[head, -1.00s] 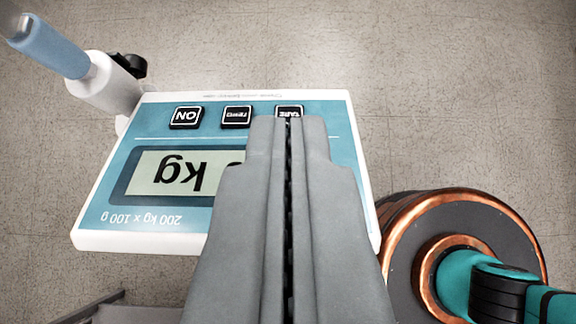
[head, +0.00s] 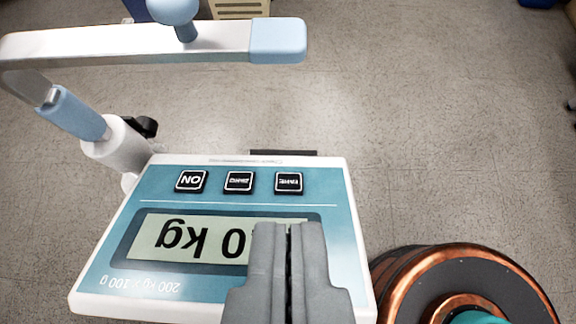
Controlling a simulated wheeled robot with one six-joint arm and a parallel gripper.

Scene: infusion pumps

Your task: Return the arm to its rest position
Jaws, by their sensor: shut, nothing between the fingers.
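My gripper (head: 288,230) is shut and empty. It points up the picture from the bottom edge. Its fingertips overlap the lower right of a blue and white scale panel (head: 150,284), in front of the right end of its display (head: 190,238). The upside-down display reads 0 kg, partly covered by the fingers. Three black buttons (head: 238,181) sit in a row on the panel, beyond the fingertips and uncovered. I cannot tell how far the fingertips are from the panel.
A metal handle with a blue grip (head: 278,41) spans the upper left, joined to a white post (head: 120,148) beside the panel. A round dark and copper part of mine (head: 470,285) is at lower right. Open floor (head: 440,130) lies beyond and to the right.

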